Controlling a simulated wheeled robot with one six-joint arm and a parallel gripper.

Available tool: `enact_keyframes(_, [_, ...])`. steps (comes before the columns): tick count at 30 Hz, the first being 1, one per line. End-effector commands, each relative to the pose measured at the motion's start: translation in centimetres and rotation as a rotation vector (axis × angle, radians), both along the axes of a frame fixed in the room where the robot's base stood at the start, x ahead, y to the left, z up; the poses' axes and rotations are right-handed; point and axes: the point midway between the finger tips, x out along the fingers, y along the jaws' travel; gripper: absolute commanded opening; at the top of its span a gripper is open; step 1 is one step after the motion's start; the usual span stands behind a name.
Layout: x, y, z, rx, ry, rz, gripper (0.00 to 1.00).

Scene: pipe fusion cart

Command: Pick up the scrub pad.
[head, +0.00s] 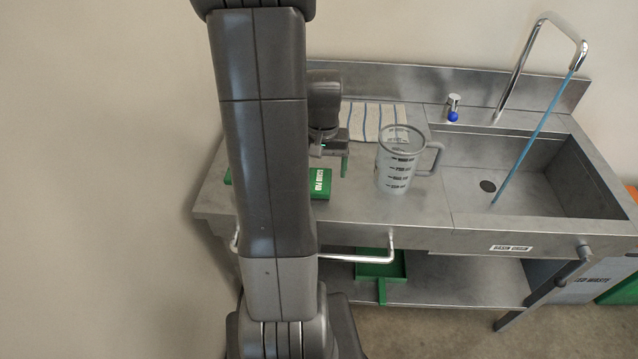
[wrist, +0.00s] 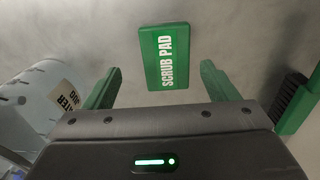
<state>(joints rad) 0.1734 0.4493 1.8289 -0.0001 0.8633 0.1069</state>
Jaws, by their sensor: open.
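The scrub pad (wrist: 165,57) is a flat green block with white "SCRUB PAD" lettering, lying on the steel counter. In the head view the scrub pad (head: 321,184) shows beside my arm, which hides part of it. My gripper (wrist: 158,80) is open and empty, with its green fingers apart. In the wrist view the pad lies ahead of the fingertips and roughly between them, not touching either. In the head view my gripper (head: 333,162) is above the counter, close over the pad.
A clear measuring jug (head: 397,163) stands right of the pad. A striped cloth (head: 377,116) lies behind it. A green brush (wrist: 296,100) lies at the right of the wrist view. The sink (head: 515,175) is farther right.

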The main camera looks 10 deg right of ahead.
Motion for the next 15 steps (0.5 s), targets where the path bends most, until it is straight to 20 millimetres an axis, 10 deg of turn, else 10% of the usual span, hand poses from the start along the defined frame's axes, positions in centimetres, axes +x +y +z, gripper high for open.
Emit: enact_keyframes(15, [0.6,0.6,-5.1,0.001,0.002,0.000,0.80])
